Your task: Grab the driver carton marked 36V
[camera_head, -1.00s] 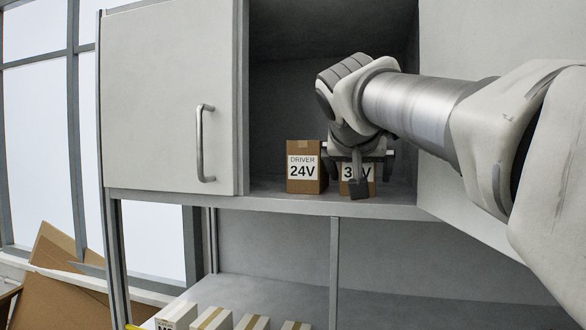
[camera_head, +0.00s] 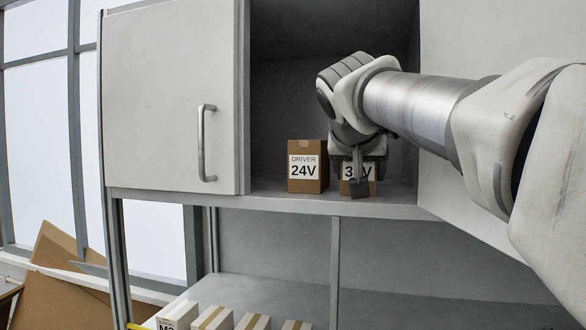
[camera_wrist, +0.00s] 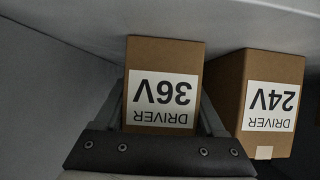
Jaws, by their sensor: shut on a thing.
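The brown driver carton marked 36V (camera_head: 345,172) stands on the cabinet shelf, partly hidden behind my gripper (camera_head: 359,180). In the wrist view the 36V carton (camera_wrist: 163,84) appears upside down with its white label in full view. My gripper (camera_wrist: 163,112) has one finger along each side of it and is shut on it. The carton appears to be still resting on the shelf. The similar carton marked 24V (camera_head: 304,180) stands just to its left in the head view. In the wrist view the 24V carton (camera_wrist: 272,98) is on the right, close beside a finger.
The cabinet shelf (camera_head: 270,197) has walls around the open bay. A closed door with a handle (camera_head: 205,143) covers the bay to the left. Several pale boxes (camera_head: 214,318) stand on the lower surface. Brown cardboard (camera_head: 58,248) leans at the far left.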

